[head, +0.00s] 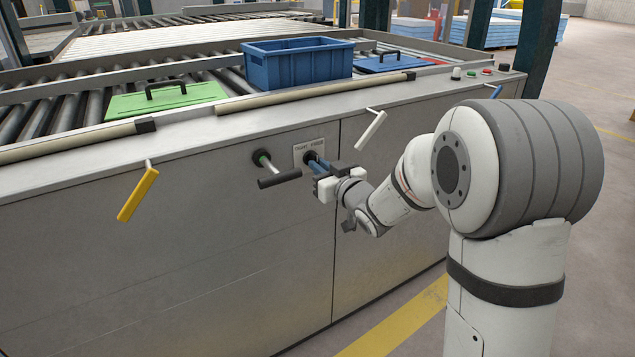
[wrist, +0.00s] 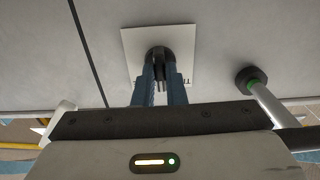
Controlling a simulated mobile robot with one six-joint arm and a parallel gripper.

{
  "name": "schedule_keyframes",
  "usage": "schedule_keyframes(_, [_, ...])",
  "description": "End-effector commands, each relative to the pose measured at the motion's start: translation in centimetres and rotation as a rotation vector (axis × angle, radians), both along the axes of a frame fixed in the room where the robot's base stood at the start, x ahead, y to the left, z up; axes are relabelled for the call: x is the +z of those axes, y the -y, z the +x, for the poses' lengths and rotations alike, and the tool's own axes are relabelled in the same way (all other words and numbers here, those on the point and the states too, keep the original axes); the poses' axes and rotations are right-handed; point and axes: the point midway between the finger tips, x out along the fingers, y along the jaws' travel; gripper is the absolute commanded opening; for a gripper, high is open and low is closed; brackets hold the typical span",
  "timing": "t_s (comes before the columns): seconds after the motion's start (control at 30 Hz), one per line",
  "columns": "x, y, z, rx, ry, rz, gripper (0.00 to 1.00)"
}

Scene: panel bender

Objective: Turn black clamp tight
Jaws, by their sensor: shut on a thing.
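The black-handled clamp (head: 280,178) sticks out of the machine's front panel on a pale rod with a green collar. Its black grip points out and slightly up to the right. In the wrist view its rod (wrist: 268,105) is at the right, apart from my fingers. My gripper (head: 318,162) is just right of it, at a white labelled plate (head: 299,151). Its blue fingers are shut on a dark knob (wrist: 159,53) in that plate. The fingers hide most of the knob, and the label is only partly readable.
A yellow lever (head: 138,195) hangs at left and a white lever (head: 371,130) sits at upper right. On top are a green lid (head: 165,101), a blue crate (head: 297,66) and a blue lid (head: 391,62). Small buttons (head: 487,72) sit at the right end.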

Motion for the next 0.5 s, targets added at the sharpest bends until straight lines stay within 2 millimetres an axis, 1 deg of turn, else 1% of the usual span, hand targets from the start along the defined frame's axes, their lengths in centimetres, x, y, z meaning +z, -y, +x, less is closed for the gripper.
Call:
schedule_keyframes(0.07, [-0.44,-0.04,-0.07,0.001,0.046,-0.058,0.0])
schedule_keyframes(0.5, [-0.29,-0.14,-0.12,0.002,0.273,-0.394,0.0])
